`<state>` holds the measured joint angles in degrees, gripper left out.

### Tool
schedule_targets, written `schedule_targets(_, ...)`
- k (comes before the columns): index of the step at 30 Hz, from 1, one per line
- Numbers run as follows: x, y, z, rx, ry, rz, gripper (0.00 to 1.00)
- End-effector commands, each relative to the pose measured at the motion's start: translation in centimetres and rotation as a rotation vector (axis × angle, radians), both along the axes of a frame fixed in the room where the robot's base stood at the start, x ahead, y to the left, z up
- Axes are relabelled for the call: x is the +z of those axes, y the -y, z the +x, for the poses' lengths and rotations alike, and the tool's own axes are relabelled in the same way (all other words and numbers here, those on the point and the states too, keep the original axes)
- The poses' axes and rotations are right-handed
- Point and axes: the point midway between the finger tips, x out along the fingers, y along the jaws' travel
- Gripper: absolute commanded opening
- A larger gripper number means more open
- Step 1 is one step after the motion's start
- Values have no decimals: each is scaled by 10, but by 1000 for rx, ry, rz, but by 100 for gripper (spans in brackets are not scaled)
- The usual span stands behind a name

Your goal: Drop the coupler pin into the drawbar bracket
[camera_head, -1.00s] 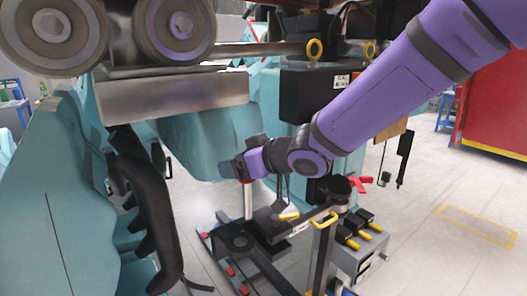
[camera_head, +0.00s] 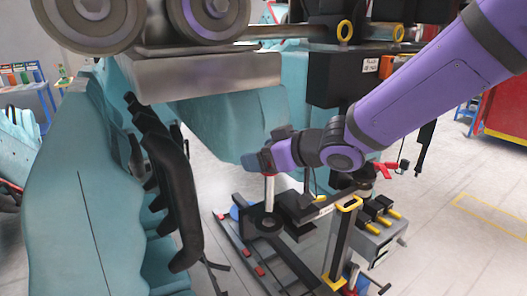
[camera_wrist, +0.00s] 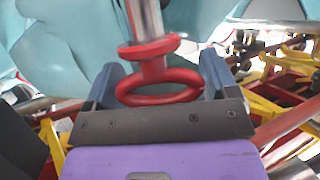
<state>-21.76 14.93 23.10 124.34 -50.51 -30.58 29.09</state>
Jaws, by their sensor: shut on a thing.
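The coupler pin shows a bright metal shaft (camera_head: 269,190) hanging upright below my gripper (camera_head: 262,162) in the head view. In the wrist view its red ring handle (camera_wrist: 160,97) and red collar sit between the two blue fingertips of my gripper (camera_wrist: 160,82), which is shut on the handle. The drawbar bracket appears to be the dark block with a round opening (camera_head: 265,223) under the pin. The pin's lower end is near the opening, seemingly just above it; I cannot tell whether the tip is inside.
Teal train seats with black restraints (camera_head: 180,185) stand at the left. A wheel assembly (camera_head: 205,15) and steel beam (camera_head: 200,75) hang above. A black box (camera_head: 340,75) is behind my arm. A grey box with yellow-tipped levers (camera_head: 378,240) stands right of the bracket. Floor is clear farther right.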

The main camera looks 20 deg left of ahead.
Motion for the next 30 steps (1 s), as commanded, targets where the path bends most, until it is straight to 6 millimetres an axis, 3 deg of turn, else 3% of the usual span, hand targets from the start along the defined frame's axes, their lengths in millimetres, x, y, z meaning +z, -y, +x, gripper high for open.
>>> schedule_targets(30, -52, 0, 0, -2, -1, 0, 44)
